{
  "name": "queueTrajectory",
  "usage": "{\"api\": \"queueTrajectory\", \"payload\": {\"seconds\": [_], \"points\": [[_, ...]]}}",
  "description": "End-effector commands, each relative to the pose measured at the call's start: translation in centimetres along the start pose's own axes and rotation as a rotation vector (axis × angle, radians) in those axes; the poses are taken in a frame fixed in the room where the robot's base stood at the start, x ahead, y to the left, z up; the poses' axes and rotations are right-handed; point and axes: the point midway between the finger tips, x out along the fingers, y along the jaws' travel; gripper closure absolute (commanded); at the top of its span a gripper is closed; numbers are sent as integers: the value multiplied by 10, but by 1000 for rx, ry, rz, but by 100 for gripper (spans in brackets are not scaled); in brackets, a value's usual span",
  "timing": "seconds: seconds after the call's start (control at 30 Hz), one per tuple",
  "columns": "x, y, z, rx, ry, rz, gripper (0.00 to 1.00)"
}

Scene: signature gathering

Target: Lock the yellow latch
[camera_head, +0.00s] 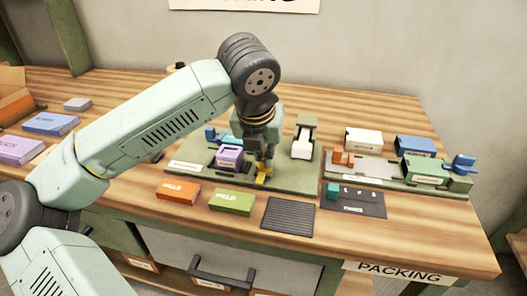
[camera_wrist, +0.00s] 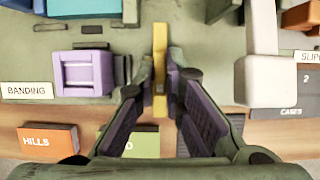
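The yellow latch (camera_wrist: 160,75) is a narrow upright bar in the middle of the wrist view, at the front of a green banding fixture (camera_head: 285,180). Its lower end (camera_head: 263,173) shows just below my gripper (camera_head: 262,150) in the head view. My gripper (camera_wrist: 156,88) points down at the latch, with one dark finger on each side of it. The fingers look partly open, with a small gap on the left; contact on the right is unclear. A purple block (camera_wrist: 85,72) sits in the fixture left of the latch.
Orange (camera_head: 177,192) and green (camera_head: 231,201) field boxes and a ribbed black mat (camera_head: 287,217) lie in front. A white block (camera_head: 302,145) stands right of the gripper. A second fixture (camera_head: 370,166) stands farther right. The table's front right is clear.

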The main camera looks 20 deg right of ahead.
Motion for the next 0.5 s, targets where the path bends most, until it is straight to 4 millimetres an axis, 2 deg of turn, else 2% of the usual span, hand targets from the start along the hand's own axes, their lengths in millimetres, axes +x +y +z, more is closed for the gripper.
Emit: {"api": "queueTrajectory", "payload": {"seconds": [0.1, 0.5], "points": [[0, 0, 0, 0, 0, 0, 100], [0, 0, 0, 4, 0, -2, 100]]}}
